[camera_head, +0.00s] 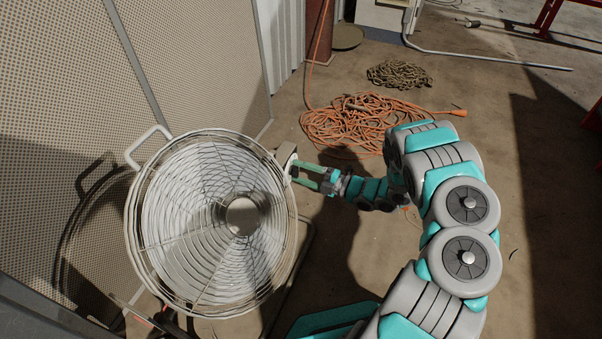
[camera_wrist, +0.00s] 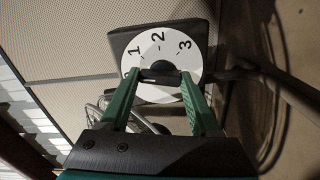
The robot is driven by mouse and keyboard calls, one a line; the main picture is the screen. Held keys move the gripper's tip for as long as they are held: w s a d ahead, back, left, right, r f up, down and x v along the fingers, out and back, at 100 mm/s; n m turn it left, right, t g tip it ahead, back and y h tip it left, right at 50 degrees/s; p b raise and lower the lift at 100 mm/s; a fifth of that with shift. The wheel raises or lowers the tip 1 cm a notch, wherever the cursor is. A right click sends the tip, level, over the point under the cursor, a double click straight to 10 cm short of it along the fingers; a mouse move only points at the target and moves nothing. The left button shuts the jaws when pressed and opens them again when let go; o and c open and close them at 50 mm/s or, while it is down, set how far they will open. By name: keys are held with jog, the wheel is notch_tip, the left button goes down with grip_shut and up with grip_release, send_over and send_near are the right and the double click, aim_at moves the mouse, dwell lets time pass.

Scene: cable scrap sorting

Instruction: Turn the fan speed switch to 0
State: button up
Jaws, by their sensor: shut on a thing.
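The fan (camera_head: 212,222) stands at left in the head view, a round wire cage with a white rim. Its speed switch is a white dial (camera_wrist: 197,42) on a dark box (camera_wrist: 122,42), with 1, 2 and 3 readable in the wrist view. A mark at the dial's left edge is partly hidden by a finger. A black knob (camera_wrist: 160,76) sits at the dial's middle. My gripper (camera_wrist: 161,79) has its green fingers on both sides of the knob and is shut on it. In the head view my gripper (camera_head: 293,170) reaches the box (camera_head: 285,153) at the fan's right edge. The knob's pointer is unclear.
A perforated panel wall (camera_head: 65,90) stands close behind the fan. A coiled orange cable (camera_head: 350,122) and a rusty chain (camera_head: 399,74) lie on the floor beyond my arm. A pale pipe (camera_head: 480,57) runs along the floor at the back. Floor at right is mostly clear.

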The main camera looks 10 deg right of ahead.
jog(key=shift+s+n, duration=0.1)
jog(key=shift+n, duration=1)
jog(key=shift+a, duration=0.1)
jog(key=o, duration=1.4)
jog(key=shift+c, duration=0.2)
jog(key=v, duration=0.7)
jog(key=shift+s+d, duration=0.2)
jog(key=shift+d, duration=0.15)
